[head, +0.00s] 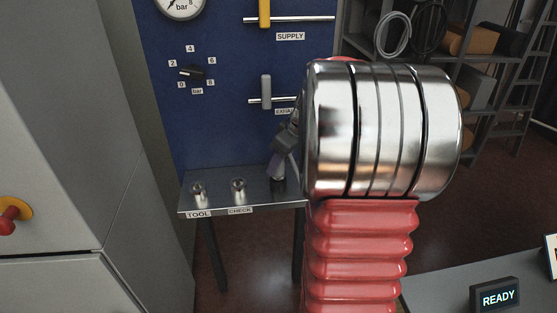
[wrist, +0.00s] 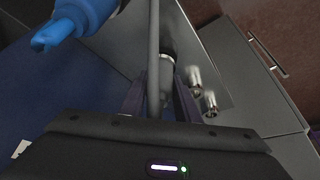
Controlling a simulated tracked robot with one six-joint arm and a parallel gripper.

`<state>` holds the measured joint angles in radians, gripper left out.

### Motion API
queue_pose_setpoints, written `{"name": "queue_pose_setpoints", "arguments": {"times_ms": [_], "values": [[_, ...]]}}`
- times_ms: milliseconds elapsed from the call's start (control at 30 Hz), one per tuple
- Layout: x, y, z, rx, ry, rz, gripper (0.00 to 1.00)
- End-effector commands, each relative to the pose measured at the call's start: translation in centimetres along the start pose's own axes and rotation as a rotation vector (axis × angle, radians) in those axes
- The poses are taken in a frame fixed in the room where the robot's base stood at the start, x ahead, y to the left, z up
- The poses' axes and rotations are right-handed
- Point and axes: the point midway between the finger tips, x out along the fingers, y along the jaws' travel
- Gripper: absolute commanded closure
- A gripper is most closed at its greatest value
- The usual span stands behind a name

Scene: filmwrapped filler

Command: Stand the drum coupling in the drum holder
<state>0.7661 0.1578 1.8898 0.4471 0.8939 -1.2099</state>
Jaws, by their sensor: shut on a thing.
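My gripper (head: 275,166) is low over the right end of the small metal shelf (head: 218,208), partly hidden by my own arm in the head view. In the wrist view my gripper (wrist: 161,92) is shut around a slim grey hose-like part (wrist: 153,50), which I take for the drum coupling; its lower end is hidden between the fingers. A dark cylinder with a bright rim (wrist: 168,60) is just beyond the fingertips, perhaps the drum holder. Its label is not visible, and I cannot tell whether the coupling is inside it.
Two metal cups stand on the shelf: one over the TOOL label (head: 198,190), one over the CHECK label (head: 238,189). A blue fitting (wrist: 75,22) is close at the upper left of the wrist view. A blue panel (head: 225,120) with valves and gauge rises behind the shelf.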

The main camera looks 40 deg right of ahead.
Motion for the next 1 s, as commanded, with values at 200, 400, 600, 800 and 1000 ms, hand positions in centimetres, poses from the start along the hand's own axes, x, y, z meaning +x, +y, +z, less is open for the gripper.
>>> {"name": "queue_pose_setpoints", "arguments": {"times_ms": [200, 400, 600, 800, 1000], "values": [[0.43, -0.07, 0.15, 0.000, 0.000, 0.000, 0.97], [0.48, -0.09, 0.15, -0.001, 0.000, 0.000, 0.97], [0.47, -0.09, 0.15, -0.001, 0.000, 0.000, 0.97], [0.57, -0.09, 0.19, -0.001, 0.000, 0.000, 0.97], [0.70, -0.09, 0.25, -0.001, 0.000, 0.000, 0.97]]}}
